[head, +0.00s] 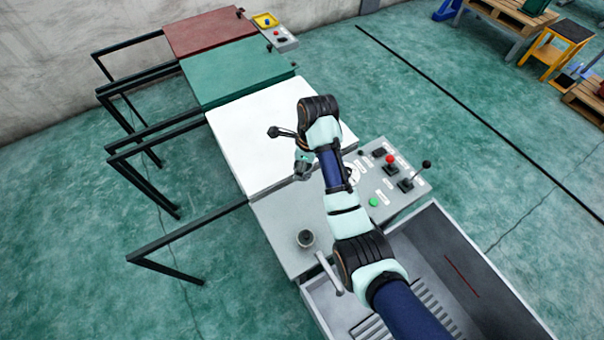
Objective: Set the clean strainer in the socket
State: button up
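My arm reaches up from the bottom right, and my gripper (302,172) is over the lower right part of the white panel, near its border with the grey top. It is small and seen from behind and above, so I cannot tell whether its fingers are open or hold anything. A small round dark-centred fitting (305,238) sits on the grey top (283,222), below the gripper in the picture. It may be the socket. I cannot make out a strainer; my arm hides part of the grey top and the control area.
A control panel (390,180) with a red knob, levers and a green button lies right of my arm. A grey lever (329,273) stands by the open grey bin (500,290). Green and red panels lie beyond.

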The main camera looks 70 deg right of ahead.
jog(key=shift+r, duration=0.7)
